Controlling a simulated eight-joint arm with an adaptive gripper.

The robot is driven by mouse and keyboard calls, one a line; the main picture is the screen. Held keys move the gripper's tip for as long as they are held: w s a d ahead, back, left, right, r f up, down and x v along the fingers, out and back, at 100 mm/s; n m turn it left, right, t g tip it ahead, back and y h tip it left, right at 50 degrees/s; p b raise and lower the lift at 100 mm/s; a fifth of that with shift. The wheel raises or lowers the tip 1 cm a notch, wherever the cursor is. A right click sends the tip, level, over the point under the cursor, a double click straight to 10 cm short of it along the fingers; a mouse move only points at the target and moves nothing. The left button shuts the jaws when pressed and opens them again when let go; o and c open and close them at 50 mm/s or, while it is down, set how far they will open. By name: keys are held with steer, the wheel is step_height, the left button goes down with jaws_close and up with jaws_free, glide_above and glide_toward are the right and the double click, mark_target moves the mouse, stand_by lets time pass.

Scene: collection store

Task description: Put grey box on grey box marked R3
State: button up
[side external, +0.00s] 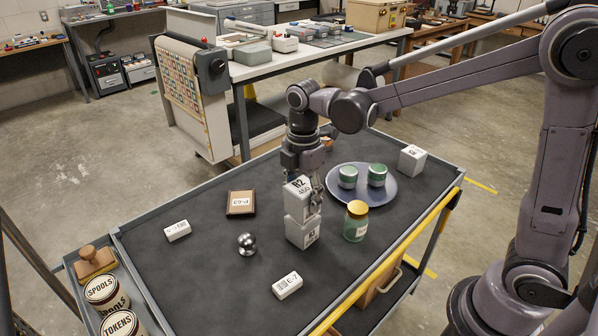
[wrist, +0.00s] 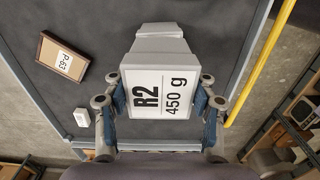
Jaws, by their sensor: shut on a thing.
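My gripper (side external: 305,182) is shut on a grey box marked R2 450 g (side external: 298,204), which also shows upright between the fingers in the wrist view (wrist: 164,90). The held box is directly above a lower grey box (side external: 301,233) standing on the dark table top. The two appear to touch, slightly turned against each other; I cannot tell whether the lower one bears the weight. The lower box's label is too small to read. It shows partly beyond the held box in the wrist view (wrist: 160,42). Another grey box (side external: 412,159) stands at the far right, its label unreadable.
A metal knob (side external: 247,244), a brown P-63 frame (side external: 241,203) and white labelled blocks (side external: 287,286) lie left and in front. Bare table separates them.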

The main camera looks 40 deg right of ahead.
steer(key=shift+f, duration=0.55)
steer(key=shift+f, duration=0.1)
steer(key=o, duration=1.6)
